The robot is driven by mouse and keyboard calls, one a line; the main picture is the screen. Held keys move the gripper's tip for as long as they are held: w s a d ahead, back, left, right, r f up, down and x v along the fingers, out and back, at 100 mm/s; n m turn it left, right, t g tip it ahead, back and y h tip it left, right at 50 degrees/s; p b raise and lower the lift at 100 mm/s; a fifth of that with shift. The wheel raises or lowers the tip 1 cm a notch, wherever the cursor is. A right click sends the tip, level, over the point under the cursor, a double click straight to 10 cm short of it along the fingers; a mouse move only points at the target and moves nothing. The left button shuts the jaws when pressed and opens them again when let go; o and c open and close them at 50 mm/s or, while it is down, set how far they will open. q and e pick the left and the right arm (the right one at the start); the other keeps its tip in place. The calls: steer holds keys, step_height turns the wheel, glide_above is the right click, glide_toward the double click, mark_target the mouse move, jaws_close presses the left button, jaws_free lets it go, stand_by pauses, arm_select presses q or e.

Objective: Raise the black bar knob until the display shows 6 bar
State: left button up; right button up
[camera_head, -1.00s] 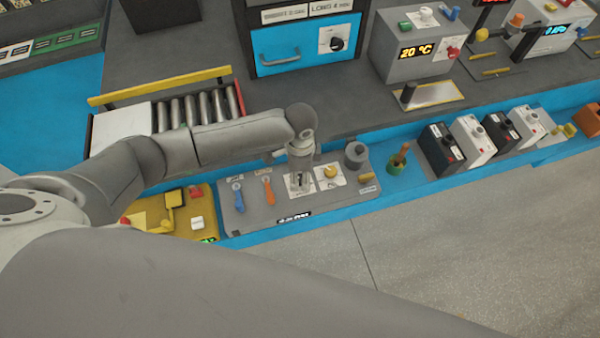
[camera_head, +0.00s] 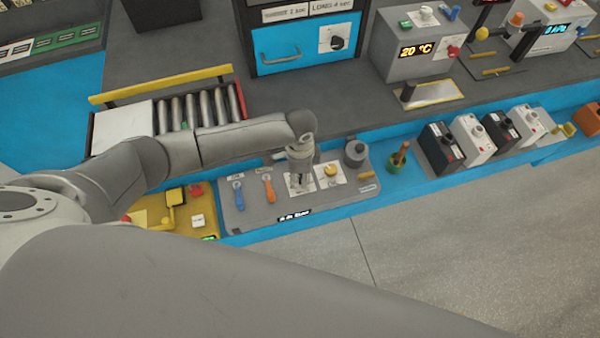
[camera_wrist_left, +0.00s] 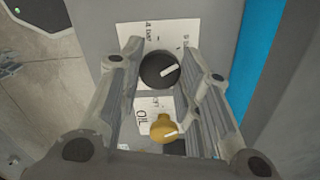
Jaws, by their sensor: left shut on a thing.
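The black bar knob (camera_wrist_left: 160,71) with a white pointer line sits on a white label plate in the left wrist view. My left gripper (camera_wrist_left: 162,68) has its two fingers on either side of the knob and is shut on it. In the head view my left gripper (camera_head: 300,178) points down onto the grey panel (camera_head: 262,212) and hides the knob. A small display (camera_head: 294,215) is on the panel's front edge; its digits are too small and blurred to read. My right gripper is not in view.
A yellow knob (camera_head: 331,170) on an OIL plate is close beside the gripper; it also shows in the left wrist view (camera_wrist_left: 163,128). Blue (camera_head: 239,195) and orange (camera_head: 269,188) levers stand to the left. A grey cylinder (camera_head: 355,153) is to the right.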

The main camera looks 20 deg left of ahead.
arm_select(q)
steer(key=m+p, duration=0.1)
steer(key=m, duration=0.3)
steer(key=shift+m, duration=0.4)
steer(key=m, duration=0.3)
steer(key=shift+m, duration=1.9)
steer(key=o, duration=1.1)
steer(key=shift+c, duration=0.2)
